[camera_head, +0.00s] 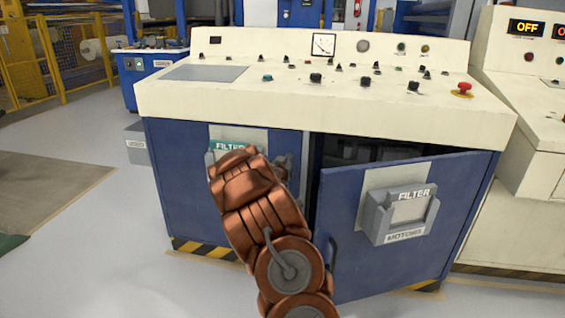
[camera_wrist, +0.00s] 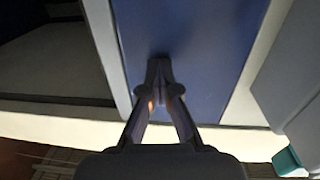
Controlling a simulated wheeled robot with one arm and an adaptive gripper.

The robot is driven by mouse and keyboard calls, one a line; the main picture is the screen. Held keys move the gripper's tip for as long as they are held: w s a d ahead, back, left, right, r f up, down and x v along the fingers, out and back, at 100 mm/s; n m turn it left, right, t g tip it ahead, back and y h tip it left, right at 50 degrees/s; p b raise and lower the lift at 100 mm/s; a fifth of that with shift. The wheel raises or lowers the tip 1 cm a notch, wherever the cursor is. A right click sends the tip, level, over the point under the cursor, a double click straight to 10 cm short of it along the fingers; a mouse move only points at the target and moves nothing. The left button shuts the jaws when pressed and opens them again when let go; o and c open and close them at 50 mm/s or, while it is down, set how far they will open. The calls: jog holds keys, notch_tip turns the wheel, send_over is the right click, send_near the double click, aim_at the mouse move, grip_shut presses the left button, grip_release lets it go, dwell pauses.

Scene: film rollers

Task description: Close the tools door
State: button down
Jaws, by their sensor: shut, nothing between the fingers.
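The blue cabinet under the console has two doors. The left door (camera_head: 280,142) carries a teal "FILTER" sign and looks flush or nearly so; my arm covers much of it, including any lower label. I cannot read "tools" on either. My gripper (camera_wrist: 158,65) is shut and empty, its tips in front of a blue panel (camera_wrist: 205,50), apparently the left door near its edge. Contact is unclear. In the head view the gripper is mostly hidden behind my copper-coloured arm.
A dark opening (camera_head: 355,150) shows above and behind the right door. The cream console top (camera_head: 290,95) with knobs and a red button overhangs the doors. Another cream console (camera_head: 535,130) stands at the right. Grey floor (camera_head: 110,250) is clear at the left.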

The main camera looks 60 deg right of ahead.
jog(key=r, duration=0.1)
jog(key=d+r, duration=0.1)
jog(key=r, duration=0.1)
jog(key=shift+s+r+m+h, duration=0.1)
jog(key=shift+s+m+h, duration=0.05)
jog(key=shift+m+h, duration=0.2)
send_near(292, 147)
jog(key=f, duration=0.2)
jog(key=s+p+v, duration=0.1)
jog(key=p+v, duration=0.1)
jog(key=v, duration=0.4)
jog(key=shift+f, duration=0.3)
jog(key=shift+a, duration=0.1)
